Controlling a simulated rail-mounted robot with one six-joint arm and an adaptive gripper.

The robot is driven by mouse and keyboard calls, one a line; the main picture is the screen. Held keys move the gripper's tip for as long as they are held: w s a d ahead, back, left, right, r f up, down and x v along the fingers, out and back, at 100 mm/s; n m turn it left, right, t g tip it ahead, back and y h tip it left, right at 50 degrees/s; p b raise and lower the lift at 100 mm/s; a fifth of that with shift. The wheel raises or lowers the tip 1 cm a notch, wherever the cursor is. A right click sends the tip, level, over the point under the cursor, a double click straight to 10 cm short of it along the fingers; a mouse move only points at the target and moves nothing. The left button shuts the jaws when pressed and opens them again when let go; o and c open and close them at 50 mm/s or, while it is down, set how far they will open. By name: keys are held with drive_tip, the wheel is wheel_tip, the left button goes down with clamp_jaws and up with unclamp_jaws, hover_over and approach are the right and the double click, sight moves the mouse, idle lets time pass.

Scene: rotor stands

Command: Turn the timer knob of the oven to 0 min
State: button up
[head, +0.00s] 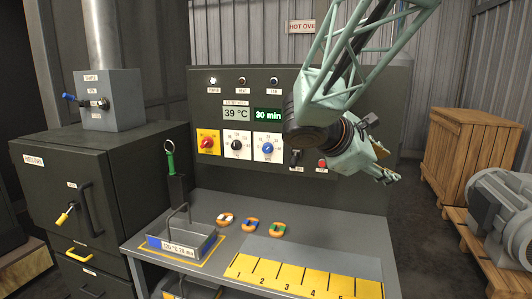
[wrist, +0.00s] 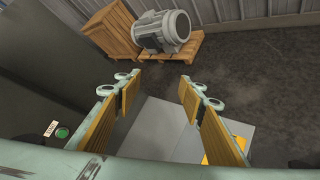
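The oven control panel (head: 230,88) stands behind the bench. Its timer display (head: 268,115) reads 30 min. The blue timer knob (head: 267,149) sits on a white dial plate below that display; its exact pointer angle is too small to read. My gripper (head: 388,165) is to the right of the knob and well apart from it, in front of the panel's right edge. In the wrist view my gripper (wrist: 160,82) has its two fingers wide apart with nothing between them. The timer knob is not in the wrist view.
A dark knob (head: 236,145) and a red knob (head: 206,142) sit left of the timer knob. A tray (head: 180,246) and several small rings (head: 250,224) lie on the bench. A wooden crate (head: 470,150) and a grey motor (head: 505,205) stand to the right.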

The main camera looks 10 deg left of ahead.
drive_tip(key=w+a+n+t, duration=0.2)
drive_tip(key=w+a+n, duration=0.1)
drive_tip(key=w+a, duration=0.45)
drive_tip(key=n+t+y+b, duration=0.1)
drive_tip(key=n+t+y, duration=0.6)
drive_tip(key=n, duration=0.5)
approach(266, 150)
drive_tip(key=shift+t+h, duration=0.4)
drive_tip(key=v, duration=0.4)
drive_tip(key=shift+a+f, duration=0.25)
drive_tip(key=shift+f, duration=0.15)
drive_tip(key=shift+b+x, duration=1.15)
drive_tip(key=shift+x, duration=5.75)
drive_tip(key=shift+d, duration=0.1)
drive_tip(key=shift+c, duration=0.5)
drive_tip(key=c, duration=0.7)
